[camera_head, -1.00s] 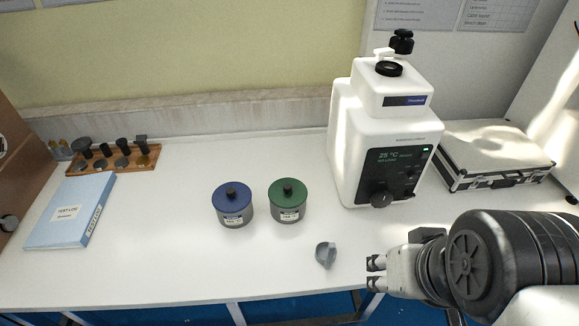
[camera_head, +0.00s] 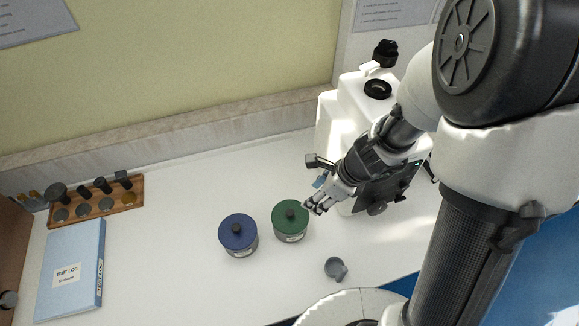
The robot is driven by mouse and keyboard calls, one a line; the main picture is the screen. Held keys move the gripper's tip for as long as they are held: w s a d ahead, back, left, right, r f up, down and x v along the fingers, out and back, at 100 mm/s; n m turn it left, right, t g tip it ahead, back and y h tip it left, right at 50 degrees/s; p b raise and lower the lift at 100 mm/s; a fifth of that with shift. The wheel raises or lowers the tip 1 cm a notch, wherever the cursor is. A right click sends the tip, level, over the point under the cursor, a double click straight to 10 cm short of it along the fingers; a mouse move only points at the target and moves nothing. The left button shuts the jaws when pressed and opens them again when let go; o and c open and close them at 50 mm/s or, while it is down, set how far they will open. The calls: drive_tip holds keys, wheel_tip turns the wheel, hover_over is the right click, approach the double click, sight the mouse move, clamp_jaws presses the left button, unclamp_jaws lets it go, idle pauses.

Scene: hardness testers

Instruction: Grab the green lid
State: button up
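The green lid (camera_head: 290,214) with a black knob sits on a grey canister (camera_head: 291,236) near the middle of the table. My gripper (camera_head: 313,186) is just to the right of and above the lid in the picture, in front of the white tester. Its fingers are spread with a gap between them. No contact with the lid shows. The knob is uncovered.
A canister with a blue lid (camera_head: 237,229) stands close on the left. A small grey cup-like piece (camera_head: 335,268) lies in front. The white tester (camera_head: 343,118) stands behind my arm. A blue test log (camera_head: 75,268) and wooden rack (camera_head: 97,206) are at the left.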

drive_tip(key=b, duration=0.6)
approach(291, 212)
wheel_tip(291, 212, down, 3)
drive_tip(key=shift+s+a+r, duration=0.1)
drive_tip(key=shift+r, duration=0.05)
drive_tip(key=b+x, duration=0.1)
drive_tip(key=x, duration=0.1)
drive_tip(key=b+x, duration=0.1)
drive_tip(key=x, duration=0.1)
drive_tip(key=b+x, duration=0.1)
drive_tip(key=x, duration=0.1)
drive_tip(key=shift+w+a, duration=0.35)
drive_tip(key=shift+a, duration=0.15)
drive_tip(key=shift+r, duration=0.1)
drive_tip(key=shift+c, duration=0.3)
clamp_jaws()
